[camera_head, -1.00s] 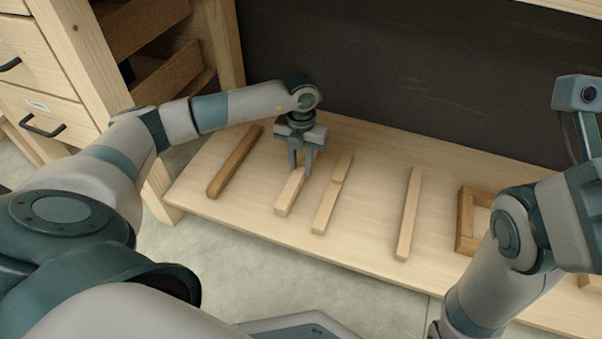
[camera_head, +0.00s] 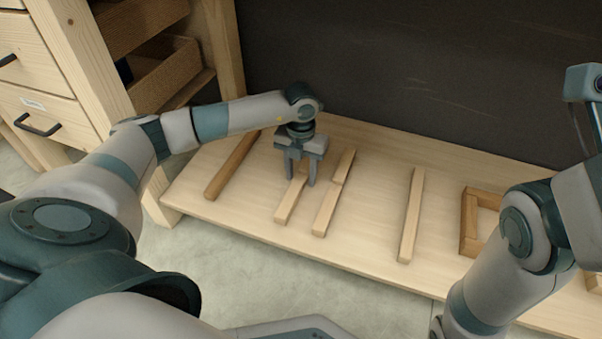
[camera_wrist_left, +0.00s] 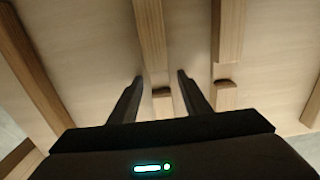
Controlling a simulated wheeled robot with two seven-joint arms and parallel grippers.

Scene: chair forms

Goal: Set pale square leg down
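A pale square leg (camera_head: 286,208) lies flat on the pale wooden board (camera_head: 235,212), its far part between the fingers of my left gripper (camera_head: 301,184). The gripper is open, pointing down, with a finger on each side of the leg. In the left wrist view the two fingers (camera_wrist_left: 160,76) stand apart, and the pale leg (camera_wrist_left: 150,40) runs between and beyond them, with gaps visible beside it. My right arm shows at the right, but its fingers are out of view.
A similar pale leg (camera_head: 328,208) lies close to the right, and another (camera_head: 411,215) farther right. A browner bar (camera_head: 232,165) lies to the left. A wooden frame (camera_head: 468,225) is partly hidden by my right arm. A dark wall (camera_head: 420,75) stands behind.

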